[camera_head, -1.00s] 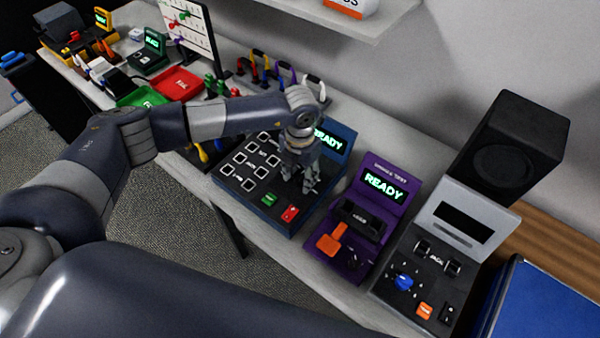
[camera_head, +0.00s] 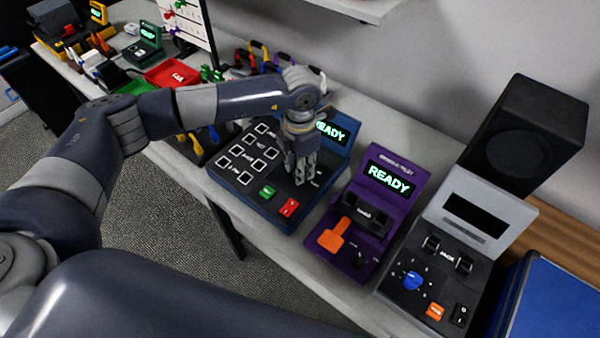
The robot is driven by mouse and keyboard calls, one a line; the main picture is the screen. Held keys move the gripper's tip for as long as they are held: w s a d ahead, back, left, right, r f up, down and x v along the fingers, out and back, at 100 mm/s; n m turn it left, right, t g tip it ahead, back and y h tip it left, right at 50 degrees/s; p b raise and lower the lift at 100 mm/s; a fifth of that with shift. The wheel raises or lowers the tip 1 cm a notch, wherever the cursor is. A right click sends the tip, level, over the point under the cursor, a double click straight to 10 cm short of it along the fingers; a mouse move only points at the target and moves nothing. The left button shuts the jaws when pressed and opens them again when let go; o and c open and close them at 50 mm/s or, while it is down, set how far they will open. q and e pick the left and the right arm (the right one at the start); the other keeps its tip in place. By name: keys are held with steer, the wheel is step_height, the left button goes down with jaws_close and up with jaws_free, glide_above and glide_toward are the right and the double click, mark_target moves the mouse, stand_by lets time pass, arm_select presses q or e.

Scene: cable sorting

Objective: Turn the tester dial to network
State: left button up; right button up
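The grey tester (camera_head: 464,234) stands at the right of the bench, with a dark screen on its raised back panel. Its round blue dial (camera_head: 413,281) sits on the front panel, with small white marks around it; its setting is too small to read. My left gripper (camera_head: 304,182) points down over the right part of the blue device (camera_head: 228,192), away from the dial. Its fingers look close together, but I cannot tell whether they are shut. My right gripper is not in view.
A purple device (camera_head: 372,206) with a lit READY screen and orange lever stands between my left gripper and the tester. An orange button (camera_head: 435,312) and black switch (camera_head: 460,315) sit beside the dial. A black speaker (camera_head: 524,140) stands behind; a blue case (camera_head: 555,300) lies right.

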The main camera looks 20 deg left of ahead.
arm_select(q)
steer(key=m+b, duration=0.3)
steer(key=b, duration=0.1)
steer(key=shift+f+m, duration=0.15)
steer(key=shift+m, duration=0.15)
steer(key=shift+m+b, duration=0.6)
steer(key=shift+b, duration=0.05)
steer(key=shift+r, duration=0.2)
steer(key=o, duration=1.1)
steer(key=shift+r, duration=0.1)
step_height(320, 180, up, 12)
steer(key=shift+f, duration=0.1)
